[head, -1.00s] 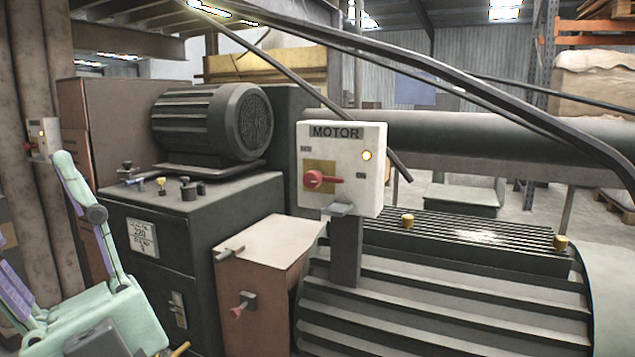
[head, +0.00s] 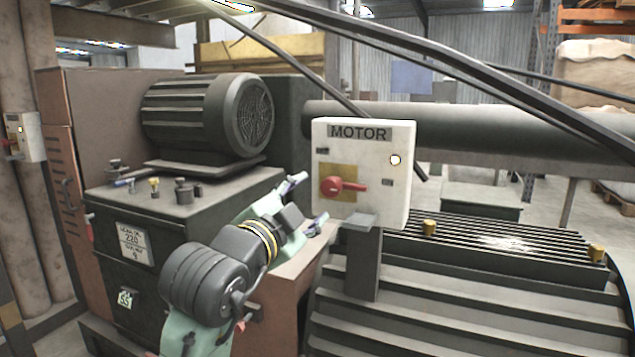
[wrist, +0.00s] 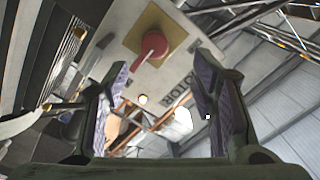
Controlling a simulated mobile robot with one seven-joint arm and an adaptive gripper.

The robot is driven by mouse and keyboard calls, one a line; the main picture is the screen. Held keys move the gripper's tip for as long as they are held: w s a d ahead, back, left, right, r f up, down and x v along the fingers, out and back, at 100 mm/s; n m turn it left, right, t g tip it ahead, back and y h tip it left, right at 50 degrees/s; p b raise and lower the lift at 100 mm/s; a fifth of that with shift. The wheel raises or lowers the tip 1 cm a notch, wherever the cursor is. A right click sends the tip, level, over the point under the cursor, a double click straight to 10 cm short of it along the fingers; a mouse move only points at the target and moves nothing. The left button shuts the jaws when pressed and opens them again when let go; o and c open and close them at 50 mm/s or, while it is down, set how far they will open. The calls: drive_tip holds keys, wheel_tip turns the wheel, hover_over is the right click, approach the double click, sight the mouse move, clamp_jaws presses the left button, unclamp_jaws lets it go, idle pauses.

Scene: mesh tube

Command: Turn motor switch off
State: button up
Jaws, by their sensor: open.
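The white box marked MOTOR (head: 388,200) carries a red rotary switch (head: 342,187) on a yellow plate. The switch handle points right, and a light at the box's upper right glows. My gripper (head: 306,200) is open and empty, just left of the box with its fingers toward it. In the wrist view the red switch (wrist: 150,52) and its yellow plate show beyond and above the gap between the open fingers (wrist: 165,95). The fingers do not appear to touch the switch.
A small grey ledge (head: 350,221) sits under the box. A large dark motor (head: 205,115) stands on a cabinet behind my arm. A ribbed drum housing (head: 450,290) lies below right. A slanting dark bar (head: 480,80) passes above the box.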

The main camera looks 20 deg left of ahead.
sight(329, 190)
drive_tip(key=w, duration=0.3)
drive_tip(key=w+p, duration=0.1)
drive_tip(key=w, duration=0.3)
drive_tip(key=w+p, duration=0.1)
drive_tip(key=w, duration=0.2)
drive_tip(key=shift+w+d+f, duration=0.15)
drive_tip(key=shift+w+d, duration=0.2)
drive_tip(key=shift+w, duration=0.05)
drive_tip(key=c, duration=1.1)
drive_tip(key=shift+c, duration=0.2)
